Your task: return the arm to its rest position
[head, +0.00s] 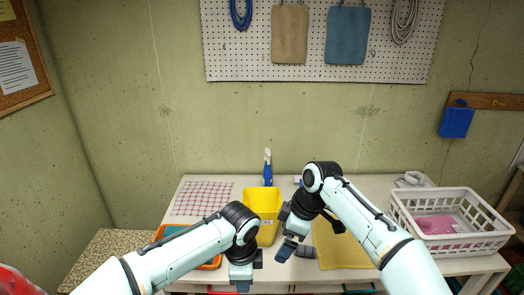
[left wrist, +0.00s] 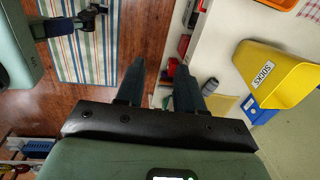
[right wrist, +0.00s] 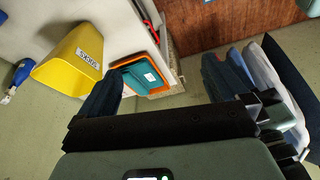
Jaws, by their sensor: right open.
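My left arm comes in from the lower left in the head view, and its gripper (head: 241,284) points down at the table's front edge. In the left wrist view its two fingers (left wrist: 160,85) are apart with nothing held between them. My right arm reaches in from the lower right, and its gripper (head: 290,247) hangs over the table in front of the yellow bin (head: 262,203). In the right wrist view its fingers (right wrist: 165,85) are wide apart and empty. Both arms are stretched out over the work table (head: 236,184).
The yellow bin is labelled SOCKS. A blue-and-white bottle (head: 267,168) stands behind it. A checked cloth (head: 202,198) lies left, above an orange tray (head: 211,264). A yellow cloth (head: 345,250) lies partly under my right arm. A white basket (head: 449,219) holding something pink stands right.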

